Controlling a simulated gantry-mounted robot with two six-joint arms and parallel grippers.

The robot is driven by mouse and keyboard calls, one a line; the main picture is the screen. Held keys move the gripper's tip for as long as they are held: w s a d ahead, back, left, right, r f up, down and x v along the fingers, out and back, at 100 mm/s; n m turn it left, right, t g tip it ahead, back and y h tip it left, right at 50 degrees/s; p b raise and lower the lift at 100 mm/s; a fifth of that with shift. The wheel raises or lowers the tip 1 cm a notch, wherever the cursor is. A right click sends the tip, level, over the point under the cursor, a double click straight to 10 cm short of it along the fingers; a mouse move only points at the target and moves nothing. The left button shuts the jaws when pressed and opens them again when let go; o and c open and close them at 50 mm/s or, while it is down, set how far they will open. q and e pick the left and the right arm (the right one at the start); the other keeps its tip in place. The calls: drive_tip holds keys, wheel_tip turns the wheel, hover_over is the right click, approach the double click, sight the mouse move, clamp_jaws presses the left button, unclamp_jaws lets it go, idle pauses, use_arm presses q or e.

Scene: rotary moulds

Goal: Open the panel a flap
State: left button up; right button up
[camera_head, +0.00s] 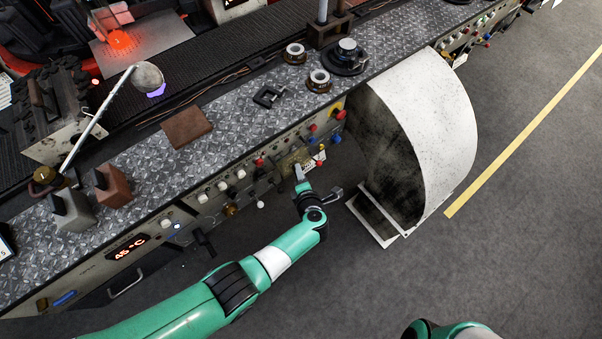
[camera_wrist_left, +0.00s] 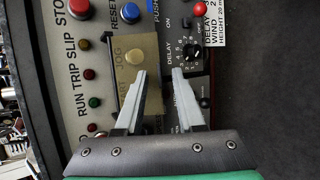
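The flap appears to be the flat tan plate on the control panel, marked JOG, in the left wrist view (camera_wrist_left: 145,48); it lies flat against the panel, with a dark rod along its left edge. In the head view a small tan plate (camera_head: 290,161) shows on the front panel beside my gripper. My left gripper (camera_head: 318,180) is open in front of the panel. In the left wrist view its fingers (camera_wrist_left: 159,72) are apart and empty; the left one overlaps the plate's lower part. Contact cannot be told. My right gripper is out of view.
A red button (camera_wrist_left: 82,10), a blue button (camera_wrist_left: 130,12) and a black dial (camera_wrist_left: 191,52) surround the plate. A large white curved guard (camera_head: 440,110) stands right of my left gripper. The grey floor (camera_head: 380,285) in front is clear.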

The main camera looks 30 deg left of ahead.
use_arm(q)
drive_tip(key=p+v, duration=0.7)
drive_tip(key=v, duration=0.4)
drive_tip(key=shift+s+r, duration=0.2)
drive_tip(key=shift+s, duration=0.05)
